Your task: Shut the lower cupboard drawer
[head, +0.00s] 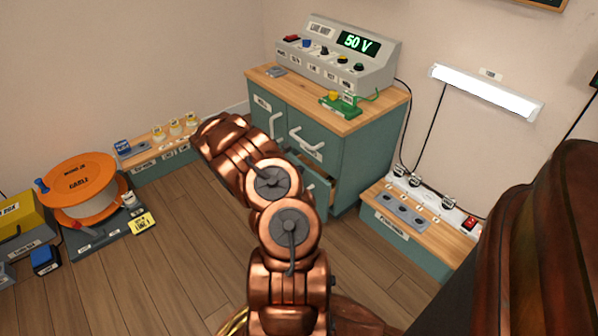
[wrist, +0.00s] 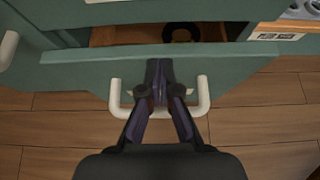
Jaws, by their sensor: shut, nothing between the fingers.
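The cupboard (head: 357,155) is teal with a wooden top and stands in the corner. Its lower drawer (head: 318,190) is pulled out, mostly hidden behind my copper arm in the head view. In the wrist view the lower drawer's front (wrist: 235,70) spans the picture, with a gap above it showing the wooden inside (wrist: 130,34) and a dark round thing (wrist: 182,32). A white U-shaped handle (wrist: 203,100) is on that front. My gripper (wrist: 158,65) is shut and empty, its fingertips over the drawer front between the handle's two ends. Whether they touch it I cannot tell.
A power unit reading 50 V (head: 345,55) and a green board (head: 340,106) sit on the cupboard. A low socket bench (head: 415,240) stands right of it. An orange cable reel (head: 80,185) and a low box (head: 160,165) are at left. Wooden floor is clear between.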

